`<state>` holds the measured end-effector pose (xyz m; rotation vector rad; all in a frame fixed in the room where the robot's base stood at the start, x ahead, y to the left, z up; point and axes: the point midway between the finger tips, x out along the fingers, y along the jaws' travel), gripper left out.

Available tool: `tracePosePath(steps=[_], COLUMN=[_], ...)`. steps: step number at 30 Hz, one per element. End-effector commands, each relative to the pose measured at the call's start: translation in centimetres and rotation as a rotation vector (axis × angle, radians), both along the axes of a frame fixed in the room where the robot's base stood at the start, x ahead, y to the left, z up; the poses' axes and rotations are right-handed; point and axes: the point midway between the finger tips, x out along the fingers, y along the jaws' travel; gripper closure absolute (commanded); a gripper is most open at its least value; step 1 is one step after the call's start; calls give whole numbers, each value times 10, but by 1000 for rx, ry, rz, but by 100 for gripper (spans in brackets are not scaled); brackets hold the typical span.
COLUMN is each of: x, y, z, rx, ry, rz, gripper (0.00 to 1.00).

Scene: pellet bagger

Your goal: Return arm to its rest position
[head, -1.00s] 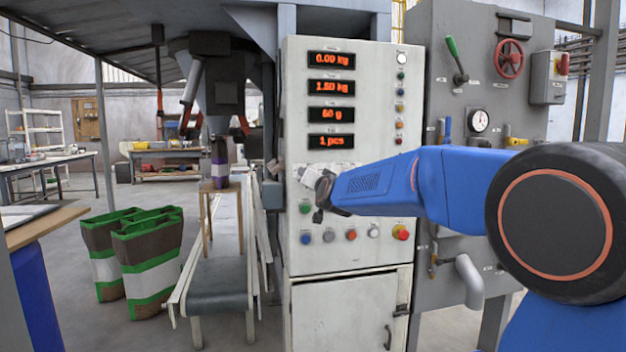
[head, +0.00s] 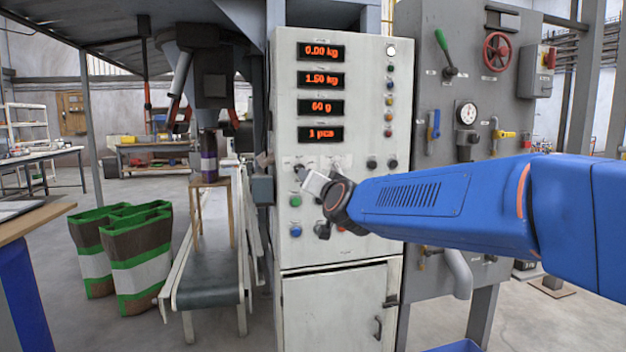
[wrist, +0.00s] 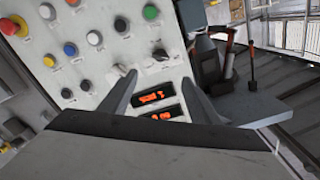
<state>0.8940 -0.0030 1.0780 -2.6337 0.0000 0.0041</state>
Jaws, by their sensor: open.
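My gripper (head: 308,200) is at the end of my blue arm, in front of the white control cabinet (head: 345,250) in the head view. The arm reaches in from the right, almost level. In the wrist view the two dark fingers of my gripper (wrist: 158,76) stand apart with nothing between them. Behind them are the cabinet's knobs, buttons and lit displays (wrist: 152,97). I cannot tell how close the fingertips are to the panel. My arm hides part of the lower button rows.
A grey valve panel (head: 468,60) stands right of the cabinet. Left are a conveyor (head: 208,280), a wooden stool (head: 213,188) bearing a purple-and-white item (head: 208,155), green-edged bags (head: 140,265) and a bench (head: 28,222). Open floor lies between bags and bench.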

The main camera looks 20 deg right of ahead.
Motion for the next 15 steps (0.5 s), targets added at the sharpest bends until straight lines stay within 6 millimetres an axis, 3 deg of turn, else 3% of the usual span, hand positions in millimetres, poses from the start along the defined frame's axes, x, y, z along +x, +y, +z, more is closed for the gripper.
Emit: tracePosePath(steps=[15], x=[-9], y=[0], z=[0], rx=[-1], ry=[2], rz=[1], gripper=[44])
